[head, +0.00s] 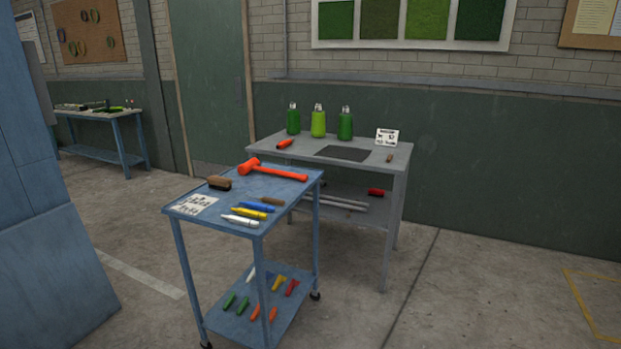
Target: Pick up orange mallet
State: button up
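The orange mallet (275,173) lies on the top shelf of a blue cart (185,207), toward its back edge. Its head is at the left and its handle runs to the right. Nothing covers it. My gripper is not in view.
On the cart top are a brush (219,183), a white card (195,204) and several markers (250,212). A grey table (368,156) with green bottles (318,121) stands behind the cart. A blue cabinet (45,200) is at the left. The floor at the right is clear.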

aim_at(254, 164)
jog(key=i+l+u, duration=0.2)
jog(key=i, duration=0.4)
jog(key=i+l+u, duration=0.25)
jog(key=i+l, duration=0.25)
jog(key=i+l+u, duration=0.2)
jog(key=i+l, duration=0.3)
jog(key=i, duration=0.15)
jog(key=i+l+u, duration=0.25)
jog(key=i+l, duration=0.3)
jog(key=i+l+u, duration=0.2)
jog(key=i+l, duration=0.25)
jog(key=l, duration=0.25)
jog(key=i+l+u, duration=0.25)
jog(key=i+l, duration=0.15)
jog(key=l, duration=0.35)
jog(key=i+l+u, duration=0.2)
jog(key=i+l, duration=0.15)
jog(key=l, duration=0.45)
jog(key=i+l+u, duration=0.2)
jog(key=l, duration=0.65)
jog(key=i, duration=0.05)
